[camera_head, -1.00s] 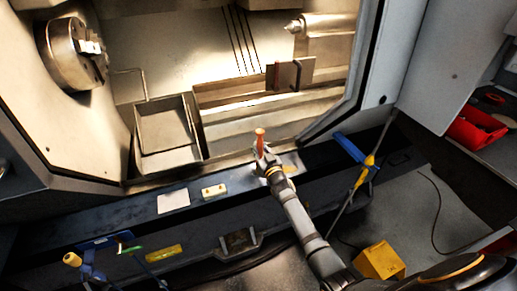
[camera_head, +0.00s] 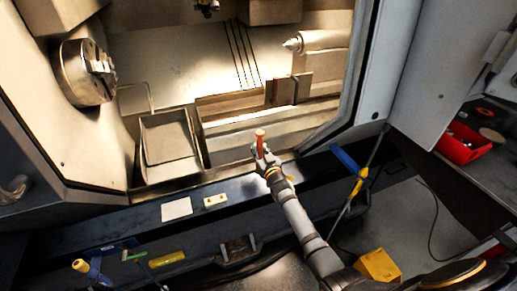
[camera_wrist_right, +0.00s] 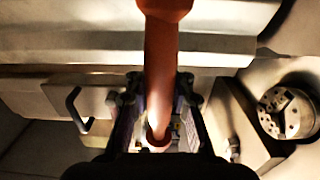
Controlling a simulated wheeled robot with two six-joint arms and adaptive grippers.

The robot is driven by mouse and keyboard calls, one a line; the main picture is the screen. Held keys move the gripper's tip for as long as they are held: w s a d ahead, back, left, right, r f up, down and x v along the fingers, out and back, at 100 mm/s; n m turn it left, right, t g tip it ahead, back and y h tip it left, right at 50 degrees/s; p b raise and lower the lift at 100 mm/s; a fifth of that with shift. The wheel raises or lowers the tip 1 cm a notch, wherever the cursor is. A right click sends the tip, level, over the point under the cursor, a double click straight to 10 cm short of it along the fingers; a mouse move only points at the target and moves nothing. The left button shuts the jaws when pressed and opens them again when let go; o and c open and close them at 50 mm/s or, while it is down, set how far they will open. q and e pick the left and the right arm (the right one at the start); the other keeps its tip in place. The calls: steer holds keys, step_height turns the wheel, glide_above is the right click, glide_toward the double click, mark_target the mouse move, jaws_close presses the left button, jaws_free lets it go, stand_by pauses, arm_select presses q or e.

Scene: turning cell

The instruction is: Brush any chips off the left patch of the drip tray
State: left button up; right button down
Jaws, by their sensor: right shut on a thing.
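My right gripper (camera_head: 265,158) is shut on an orange-brown handle (camera_head: 260,138), which stands up from the jaws. In the right wrist view the handle (camera_wrist_right: 161,65) runs between the fingers and widens at the top edge; I see no bristles. The drip tray appears to be the long dark ledge (camera_head: 130,222) in front of the machine. A pale square patch (camera_head: 177,209) lies on it, left of my right gripper and apart from it. I can make out no chips on the patch at this size. My left gripper is out of view.
A pale block (camera_head: 215,201) sits just right of the patch. An open grey bin (camera_head: 170,148) stands inside the machine, behind the patch. The chuck (camera_head: 87,72) is at upper left. A blue-and-yellow tool (camera_head: 348,162) leans right of my arm. A red bin (camera_head: 463,146) is at far right.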

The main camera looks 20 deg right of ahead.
stand_by(0.4)
steer(key=s+a+r+p, duration=0.2)
steer(key=s+r+p, duration=0.2)
steer(key=s, duration=0.6)
steer(key=s+a+r+p, duration=0.3)
steer(key=s+r+p, duration=0.1)
steer(key=s, duration=0.7)
steer(key=shift+s+a+p, duration=0.2)
steer(key=shift+a+p, duration=0.05)
steer(key=shift+p, duration=0.3)
